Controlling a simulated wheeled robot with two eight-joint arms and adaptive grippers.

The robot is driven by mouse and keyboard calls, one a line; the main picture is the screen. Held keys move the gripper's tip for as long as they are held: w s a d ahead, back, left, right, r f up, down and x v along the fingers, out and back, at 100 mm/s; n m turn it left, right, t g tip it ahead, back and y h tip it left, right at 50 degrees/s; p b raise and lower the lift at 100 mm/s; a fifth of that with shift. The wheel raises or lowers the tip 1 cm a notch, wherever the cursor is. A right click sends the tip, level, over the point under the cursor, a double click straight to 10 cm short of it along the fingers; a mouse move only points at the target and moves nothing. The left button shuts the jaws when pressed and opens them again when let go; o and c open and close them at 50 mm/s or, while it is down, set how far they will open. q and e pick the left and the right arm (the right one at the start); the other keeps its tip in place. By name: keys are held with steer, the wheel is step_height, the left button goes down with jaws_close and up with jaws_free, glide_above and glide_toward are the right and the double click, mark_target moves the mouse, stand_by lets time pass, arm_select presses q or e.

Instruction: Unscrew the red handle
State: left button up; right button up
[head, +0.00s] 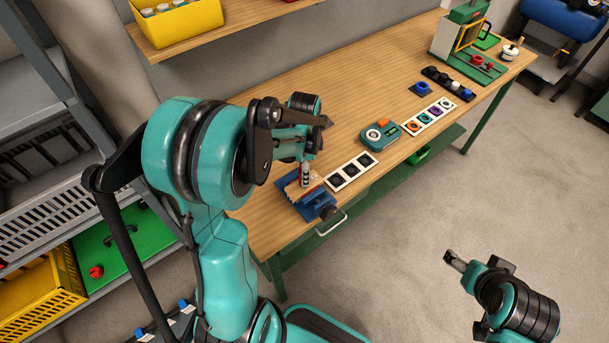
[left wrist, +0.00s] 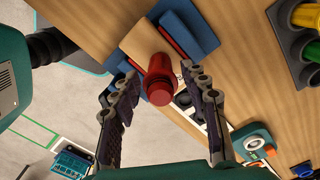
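The red handle (left wrist: 158,78) is a short red cylinder in the left wrist view. It stands out from a light wooden block (left wrist: 138,44) held in a blue vise (left wrist: 188,24). In the head view, the vise (head: 304,203) is at the near edge of the workbench, and the handle is mostly hidden by my gripper. My left gripper (head: 305,172) is above the vise. Its fingers (left wrist: 165,90) are spread on either side of the handle, with a visible gap on both sides. My right gripper (head: 456,260) is over the floor, away from the bench; its opening is unclear.
On the workbench (head: 330,85), a white strip with dark squares (head: 351,172) lies beside the vise. A teal device (head: 379,135) and a strip with coloured rings (head: 429,117) are farther right. A shelf with a yellow bin (head: 178,22) is above. The bench's back middle is clear.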

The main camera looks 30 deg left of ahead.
arm_select(q)
steer(key=m, duration=0.9)
steer(key=shift+b, duration=0.4)
steer(key=m, duration=0.4)
steer(key=shift+m, duration=0.4)
steer(key=m, duration=0.3)
steer(key=shift+b, duration=0.3)
